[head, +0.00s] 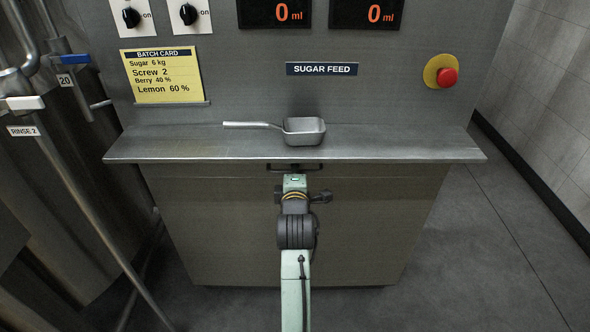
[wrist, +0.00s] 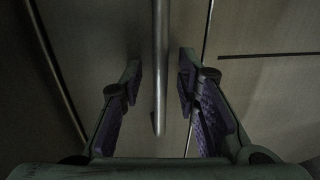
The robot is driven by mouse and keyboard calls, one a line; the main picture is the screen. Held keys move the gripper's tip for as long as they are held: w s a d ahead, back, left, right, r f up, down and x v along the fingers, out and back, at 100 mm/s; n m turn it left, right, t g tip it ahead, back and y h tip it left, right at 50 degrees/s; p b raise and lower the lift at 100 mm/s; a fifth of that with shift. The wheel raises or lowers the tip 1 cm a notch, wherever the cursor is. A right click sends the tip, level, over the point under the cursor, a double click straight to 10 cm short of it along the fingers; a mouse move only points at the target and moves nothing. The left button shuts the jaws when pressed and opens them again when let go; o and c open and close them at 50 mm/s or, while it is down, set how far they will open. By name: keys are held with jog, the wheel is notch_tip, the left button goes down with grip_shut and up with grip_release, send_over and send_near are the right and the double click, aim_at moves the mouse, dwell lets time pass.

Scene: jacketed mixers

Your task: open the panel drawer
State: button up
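The panel drawer's bar handle (head: 310,166) shows dark under the ledge in the head view. In the wrist view the bar handle (wrist: 160,60) runs down from the top edge and ends between my fingers. My gripper (wrist: 159,78) is open, with one purple-padded finger on each side of the bar and a gap visible on both sides. In the head view my arm reaches up to the handle and covers part of it; the fingertips are hidden there. The drawer front (wrist: 100,40) looks flush with the cabinet, with thin seams beside it.
A steel ledge (head: 400,147) overhangs the cabinet front (head: 210,225). A metal scoop (head: 304,132) lies on the ledge above the handle. A red stop button (head: 447,77) is on the panel at right. Pipes and a vessel stand at left. The floor at right is clear.

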jog(key=shift+w, duration=0.1)
grip_shut()
dwell(0.3)
dwell(0.5)
